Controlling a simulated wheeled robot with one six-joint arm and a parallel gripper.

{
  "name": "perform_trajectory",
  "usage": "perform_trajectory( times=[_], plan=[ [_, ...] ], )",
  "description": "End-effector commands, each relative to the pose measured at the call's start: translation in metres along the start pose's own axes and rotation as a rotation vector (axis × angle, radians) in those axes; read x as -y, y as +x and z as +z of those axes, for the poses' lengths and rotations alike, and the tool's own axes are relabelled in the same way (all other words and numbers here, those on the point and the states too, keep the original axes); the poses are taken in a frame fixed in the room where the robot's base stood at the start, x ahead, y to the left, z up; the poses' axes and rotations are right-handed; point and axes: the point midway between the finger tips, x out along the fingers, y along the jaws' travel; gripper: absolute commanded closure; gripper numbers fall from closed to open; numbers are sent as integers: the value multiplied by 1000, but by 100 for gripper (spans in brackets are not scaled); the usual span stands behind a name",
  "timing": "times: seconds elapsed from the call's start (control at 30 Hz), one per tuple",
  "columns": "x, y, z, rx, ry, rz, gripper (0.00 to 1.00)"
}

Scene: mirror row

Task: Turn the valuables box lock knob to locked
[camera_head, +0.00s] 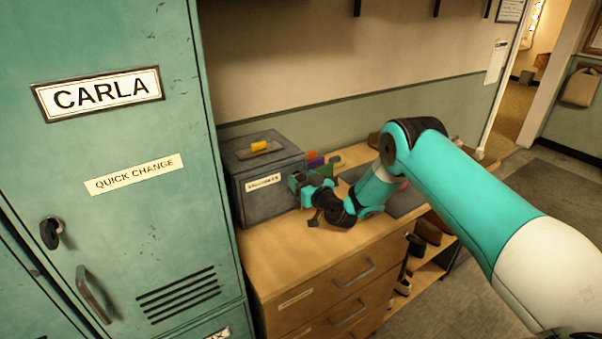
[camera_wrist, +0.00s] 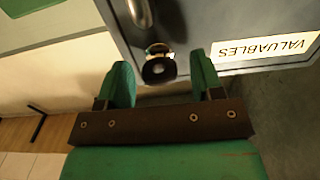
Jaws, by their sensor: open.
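The valuables box (camera_head: 273,207) is a dark grey box on the wooden counter, beside the green locker. Its white label also shows upside down in the wrist view (camera_wrist: 262,50). The lock knob (camera_wrist: 159,70) is a round black knob on the box's front face. In the wrist view it lies between and just beyond the fingertips. My gripper (camera_wrist: 161,78) has its two green fingers apart, one on each side of the knob, and holds nothing. I cannot tell whether a finger touches the knob. In the head view my gripper (camera_head: 300,185) is at the box's front, and the knob is hidden.
The green locker (camera_head: 120,200) labelled CARLA stands close on the left. The wooden counter (camera_head: 290,262) has drawers below. Small coloured items (camera_head: 315,159) sit right of the box, and a dark mat (camera_head: 405,203) lies behind my arm. Open floor shows at the right.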

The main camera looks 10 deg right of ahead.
Motion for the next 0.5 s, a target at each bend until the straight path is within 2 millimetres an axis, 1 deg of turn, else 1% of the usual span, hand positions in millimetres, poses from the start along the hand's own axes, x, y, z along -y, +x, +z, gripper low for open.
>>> perform_trajectory(
  times=[0.03,0.17,0.43,0.47,0.5],
  plan=[
    [0,4,-2,-1,-2,0,39],
    [0,10,0,0,2,2,39],
    [-1,11,0,1,1,3,39],
    [-1,11,0,1,1,3,42],
    [-1,11,0,1,1,3,51]
  ],
)
